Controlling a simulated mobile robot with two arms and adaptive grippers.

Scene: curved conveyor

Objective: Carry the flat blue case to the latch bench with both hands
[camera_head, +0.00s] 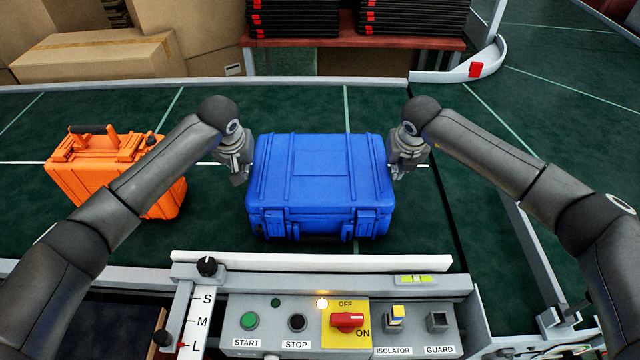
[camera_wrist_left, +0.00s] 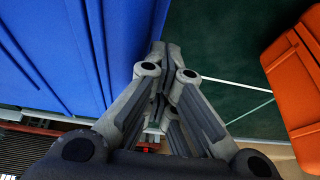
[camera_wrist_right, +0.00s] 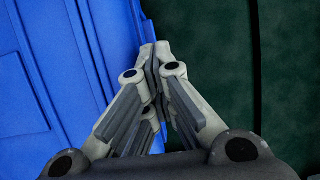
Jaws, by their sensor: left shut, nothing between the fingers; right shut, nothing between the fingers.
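The flat blue case (camera_head: 320,180) lies on the green conveyor belt, its latches facing me. It also fills the left side of the left wrist view (camera_wrist_left: 60,60) and of the right wrist view (camera_wrist_right: 60,70). My left gripper (camera_head: 238,178) is shut and empty, beside the case's left side. It also shows in the left wrist view (camera_wrist_left: 166,50). My right gripper (camera_head: 394,174) is shut and empty, beside the case's right side. It also shows in the right wrist view (camera_wrist_right: 155,50). I cannot tell whether the fingers touch the case. The latch bench is not identifiable.
An orange case (camera_head: 100,170) stands on the belt (camera_head: 210,100) at the left, partly behind my left arm. A control panel (camera_head: 340,320) with buttons and a red switch is in front. Cardboard boxes (camera_head: 95,55) and stacked black trays (camera_head: 410,18) are behind.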

